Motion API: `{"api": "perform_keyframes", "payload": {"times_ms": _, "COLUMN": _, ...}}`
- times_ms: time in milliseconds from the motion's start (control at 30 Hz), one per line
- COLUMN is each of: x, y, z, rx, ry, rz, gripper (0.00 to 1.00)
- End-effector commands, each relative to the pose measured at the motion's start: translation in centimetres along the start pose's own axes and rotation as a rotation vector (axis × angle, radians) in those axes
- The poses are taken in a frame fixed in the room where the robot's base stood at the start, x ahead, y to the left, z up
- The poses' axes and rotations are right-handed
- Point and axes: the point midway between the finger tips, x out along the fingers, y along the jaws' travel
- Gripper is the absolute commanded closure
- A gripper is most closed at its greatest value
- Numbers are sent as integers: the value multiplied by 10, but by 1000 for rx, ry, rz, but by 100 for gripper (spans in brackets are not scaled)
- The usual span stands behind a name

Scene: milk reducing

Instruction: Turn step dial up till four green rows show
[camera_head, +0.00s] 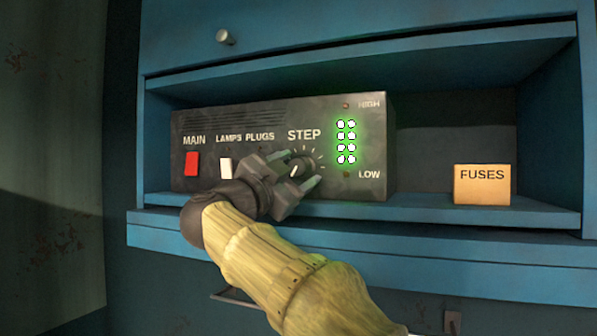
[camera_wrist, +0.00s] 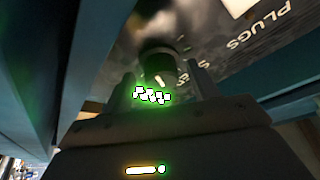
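The step dial (camera_head: 301,163) is a dark round knob under the STEP label, with white tick marks around it and a white pointer line towards its lower left. My gripper (camera_head: 300,170) is in front of it, one finger on each side. In the wrist view the dial (camera_wrist: 158,66) shows between the two fingers of my gripper (camera_wrist: 163,84), with gaps visible beside it, so the gripper looks open. The display (camera_head: 346,141) right of the dial shows several lit green rows of two lights, between the HIGH and LOW labels. Both small lamps there look dark.
The dark control box (camera_head: 220,122) sits in a blue shelf (camera_head: 440,212). It carries a red MAIN switch (camera_head: 191,164) and a white LAMPS switch (camera_head: 226,168); the PLUGS switch is hidden behind my gripper. A FUSES box (camera_head: 482,189) stands to the right, with free shelf between.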

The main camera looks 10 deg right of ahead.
Motion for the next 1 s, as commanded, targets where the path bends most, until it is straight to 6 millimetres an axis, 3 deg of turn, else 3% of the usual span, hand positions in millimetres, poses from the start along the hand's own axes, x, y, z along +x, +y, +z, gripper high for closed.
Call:
{"api": "perform_keyframes", "payload": {"times_ms": 200, "x": -3, "y": 0, "z": 0, "rx": 0, "ry": 0, "rz": -1, "gripper": 41}}
{"api": "perform_keyframes", "payload": {"times_ms": 367, "x": -20, "y": 1, "z": 2, "rx": 2, "ry": -1, "rz": -4, "gripper": 41}}
{"api": "perform_keyframes", "payload": {"times_ms": 1000, "x": -145, "y": 2, "z": 2, "rx": 2, "ry": -3, "rz": -5, "gripper": 41}}
